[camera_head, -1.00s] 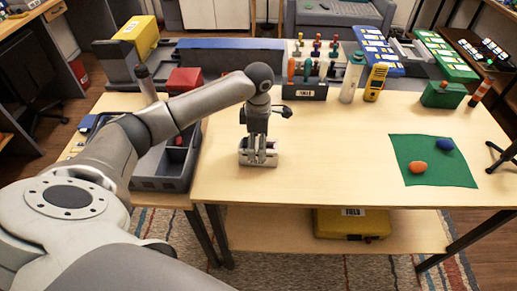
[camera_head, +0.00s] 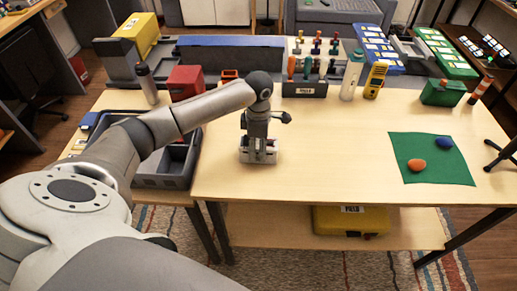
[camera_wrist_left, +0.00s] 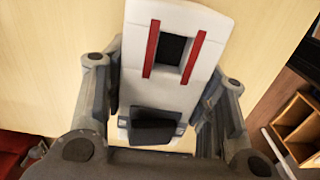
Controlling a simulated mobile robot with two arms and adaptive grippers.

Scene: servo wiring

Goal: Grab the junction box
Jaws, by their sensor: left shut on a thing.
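The junction box (camera_head: 259,158) is a small light grey box on the left part of the wooden table in the head view. In the left wrist view the box (camera_wrist_left: 172,25) is white with two red strips and a dark square recess. My left gripper (camera_head: 258,145) points down over it. Its fingers lie along both sides of the box and are shut on it. The box appears to be at table height; the head view does not show clearly whether it touches the table.
A grey divided bin (camera_head: 172,181) stands left of the box. A green mat (camera_head: 433,172) with an orange and a blue piece lies at the right. A tool holder (camera_head: 303,88), a bottle (camera_head: 350,82) and a yellow meter (camera_head: 375,81) line the back. The table's middle is clear.

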